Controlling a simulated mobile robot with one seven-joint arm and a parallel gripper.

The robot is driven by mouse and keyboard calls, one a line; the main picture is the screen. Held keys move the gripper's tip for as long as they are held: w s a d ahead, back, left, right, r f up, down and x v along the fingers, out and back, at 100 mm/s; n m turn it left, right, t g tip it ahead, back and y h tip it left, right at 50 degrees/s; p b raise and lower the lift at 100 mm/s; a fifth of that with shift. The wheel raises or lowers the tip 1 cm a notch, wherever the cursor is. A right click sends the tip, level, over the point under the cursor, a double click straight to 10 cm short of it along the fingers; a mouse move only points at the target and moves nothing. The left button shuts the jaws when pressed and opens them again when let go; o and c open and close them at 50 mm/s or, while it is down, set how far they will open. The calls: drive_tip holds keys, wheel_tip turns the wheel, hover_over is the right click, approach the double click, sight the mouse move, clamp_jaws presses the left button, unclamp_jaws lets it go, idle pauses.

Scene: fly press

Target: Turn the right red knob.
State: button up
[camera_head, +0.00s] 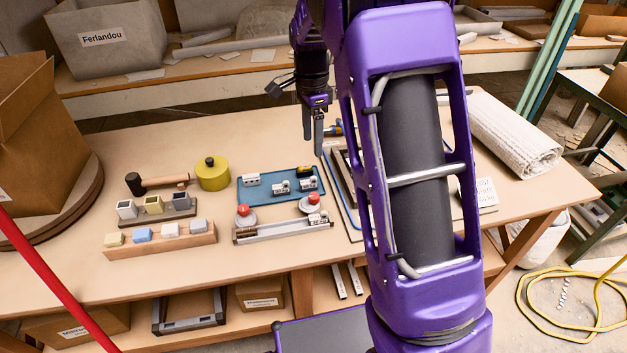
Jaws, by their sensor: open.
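Two red knobs sit on round grey bases along a metal rail fixture (270,232) on the wooden table. The right red knob (314,198) is at the fixture's right end, just left of my purple arm. The left red knob (243,210) is at its left end. My gripper (313,138) points down above the back of the table, behind the right knob in the picture and apart from it. Its jaws are open and hold nothing that I can see. My arm hides part of the table to the right.
A blue tray (277,181) with small parts lies just behind the knobs. A yellow-green round container (212,174), a mallet (160,182) and wooden block holders (160,239) stand to the left. A white rolled cloth (512,135) lies at right. The table's front strip is clear.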

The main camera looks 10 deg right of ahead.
sight(313, 195)
drive_tip(key=f, duration=0.5)
drive_tip(key=f+b, duration=0.1)
drive_tip(key=f, duration=1.1)
drive_tip(key=shift+s+f, duration=0.15)
drive_tip(key=shift+s, duration=0.2)
clamp_jaws()
